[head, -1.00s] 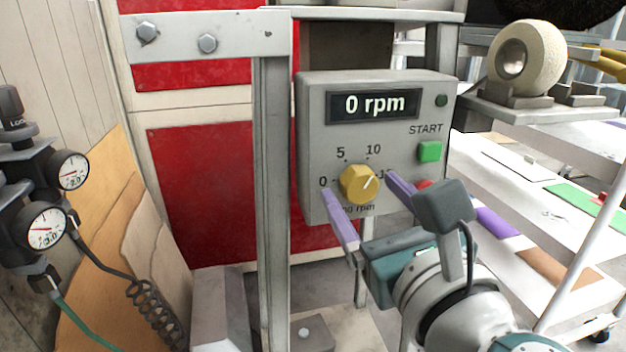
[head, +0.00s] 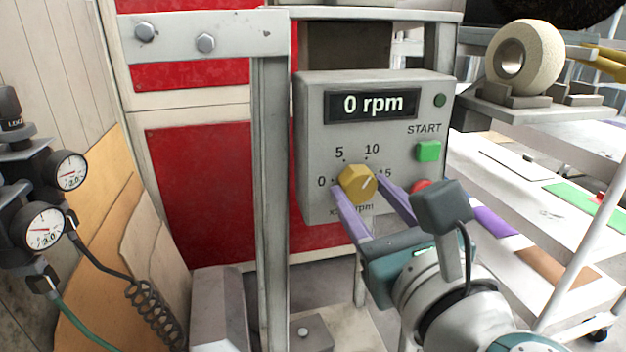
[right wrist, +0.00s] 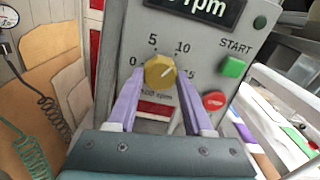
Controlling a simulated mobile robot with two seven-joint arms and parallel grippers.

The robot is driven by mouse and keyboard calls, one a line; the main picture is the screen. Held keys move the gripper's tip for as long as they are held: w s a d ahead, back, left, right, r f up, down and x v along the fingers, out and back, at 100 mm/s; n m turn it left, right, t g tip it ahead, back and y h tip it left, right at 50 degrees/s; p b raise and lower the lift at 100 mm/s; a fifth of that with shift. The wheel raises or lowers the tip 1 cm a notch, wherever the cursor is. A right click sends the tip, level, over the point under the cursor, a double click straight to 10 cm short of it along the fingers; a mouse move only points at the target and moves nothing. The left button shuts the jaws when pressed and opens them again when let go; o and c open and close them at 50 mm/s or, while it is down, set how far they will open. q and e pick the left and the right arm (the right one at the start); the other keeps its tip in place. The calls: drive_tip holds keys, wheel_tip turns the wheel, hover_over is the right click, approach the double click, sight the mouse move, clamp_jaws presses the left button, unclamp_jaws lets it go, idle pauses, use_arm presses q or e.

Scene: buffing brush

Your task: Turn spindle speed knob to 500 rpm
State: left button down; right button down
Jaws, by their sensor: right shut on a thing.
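The yellow spindle speed knob (head: 355,184) sits low on the front of a grey control box (head: 313,120). The dial is marked 0, 5, 10 and 15, with an rpm label below partly hidden by a finger. The display (head: 372,105) reads 0 rpm. My right gripper (head: 359,186) is shut on the knob, one purple finger on each side. The knob also shows between the fingers in the right wrist view (right wrist: 159,72). My left gripper is not in view.
A green START button (head: 428,150) is right of the dial. A red button (head: 421,187) lies close to my right finger. A metal post (head: 271,200) stands left of the box. Pressure gauges (head: 42,228) are at far left, and a white-topped cart is at right.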

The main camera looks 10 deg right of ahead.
drive_tip(key=shift+n, duration=0.3)
drive_tip(key=n+p, duration=0.1)
drive_tip(key=n, duration=0.1)
drive_tip(key=shift+n, duration=0.4)
drive_tip(key=n+p, duration=0.1)
drive_tip(key=n, duration=0.2)
drive_tip(key=shift+r+n, duration=0.1)
drive_tip(key=shift+n, duration=0.2)
drive_tip(key=n+p, duration=0.1)
drive_tip(key=n, duration=0.3)
drive_tip(key=shift+d, duration=0.1)
drive_tip(key=shift+n, duration=0.3)
drive_tip(key=shift+p, duration=0.3)
drive_tip(key=shift+c, duration=1.5)
unclamp_jaws()
